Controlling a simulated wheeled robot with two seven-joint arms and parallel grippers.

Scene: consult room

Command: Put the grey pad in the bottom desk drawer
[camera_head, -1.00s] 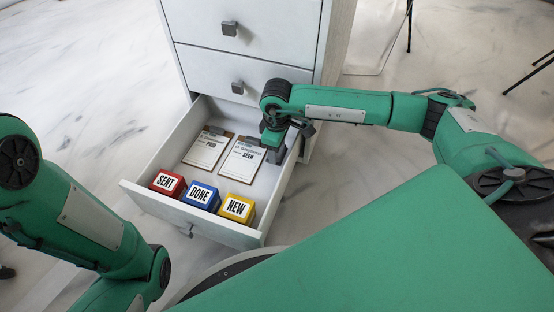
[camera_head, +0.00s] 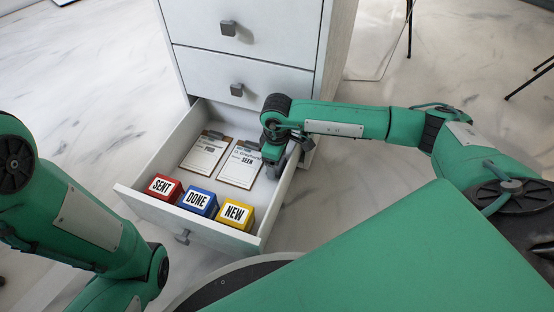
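The bottom desk drawer (camera_head: 147,206) is pulled open towards me. My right gripper (camera_head: 275,168) reaches down at its right side, near the back, beside the right clipboard. Its fingertips are small and partly hidden by my arm, so I cannot tell whether they are open or shut, or whether they touch the drawer wall. I cannot make out a grey pad for certain; the grey shape under my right wrist may be only the fingers. My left arm shows at the lower left, with its gripper out of view.
The drawer holds two clipboards, left (camera_head: 204,156) and right (camera_head: 240,167). In front sit a red SENT block (camera_head: 163,187), a blue DONE block (camera_head: 198,201) and a yellow NEW block (camera_head: 235,214). Two upper drawers (camera_head: 250,85) are shut.

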